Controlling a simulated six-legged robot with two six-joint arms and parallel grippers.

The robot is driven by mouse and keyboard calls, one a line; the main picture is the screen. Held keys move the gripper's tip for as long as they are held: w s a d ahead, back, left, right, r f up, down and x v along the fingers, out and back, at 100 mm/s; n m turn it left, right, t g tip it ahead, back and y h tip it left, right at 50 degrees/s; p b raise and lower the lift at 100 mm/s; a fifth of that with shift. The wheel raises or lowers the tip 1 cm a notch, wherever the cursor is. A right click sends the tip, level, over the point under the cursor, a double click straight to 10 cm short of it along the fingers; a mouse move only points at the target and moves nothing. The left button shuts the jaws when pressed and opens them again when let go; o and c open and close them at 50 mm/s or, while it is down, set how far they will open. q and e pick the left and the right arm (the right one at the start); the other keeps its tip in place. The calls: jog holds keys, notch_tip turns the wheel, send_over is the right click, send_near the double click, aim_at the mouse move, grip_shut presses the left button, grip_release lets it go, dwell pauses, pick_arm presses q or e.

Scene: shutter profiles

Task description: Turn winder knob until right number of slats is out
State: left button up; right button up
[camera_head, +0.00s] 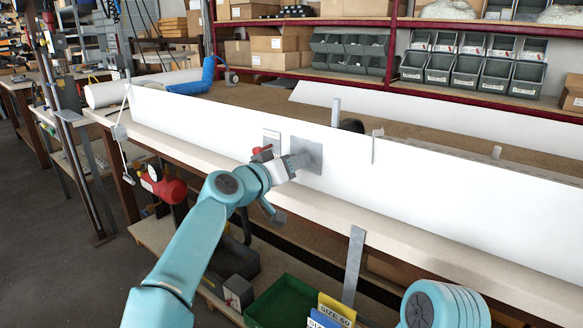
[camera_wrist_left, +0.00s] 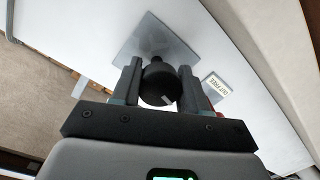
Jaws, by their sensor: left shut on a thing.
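The winder knob (camera_wrist_left: 160,86) is black and round and sits between the two dark fingers of my left gripper (camera_wrist_left: 159,78) in the left wrist view. A grey square plate (camera_wrist_left: 155,42) lies behind it; in the head view this plate (camera_head: 314,157) is on the front of the long white panel (camera_head: 440,185). In the head view my left gripper (camera_head: 297,162) reaches up to the plate and hides the knob. A small label (camera_wrist_left: 215,89) beside the plate seems to read "OUT FREE". I cannot make out single slats. My right gripper is out of view.
A red part (camera_head: 262,153) is beside my left gripper. A blue coil (camera_head: 197,82) and white roll lie at the bench's far left. Grey bins (camera_head: 470,65) and boxes fill the back shelves. A green crate (camera_head: 290,303) is below the bench.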

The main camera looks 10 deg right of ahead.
pick_arm(q)
jog(key=m+b, duration=0.1)
jog(key=m, duration=0.3)
jog(key=shift+t, duration=0.3)
jog(key=m+b, duration=0.1)
jog(key=m, duration=0.2)
jog(key=shift+m, duration=0.4)
jog(key=m+t, duration=0.1)
jog(key=m, duration=0.2)
jog(key=shift+b, duration=0.4)
jog(key=m, duration=1)
jog(key=shift+m+h, duration=0.3)
jog(key=m, duration=0.5)
jog(key=shift+r+m+h, duration=0.1)
jog(key=shift+m+h, duration=0.2)
jog(key=shift+m, duration=0.4)
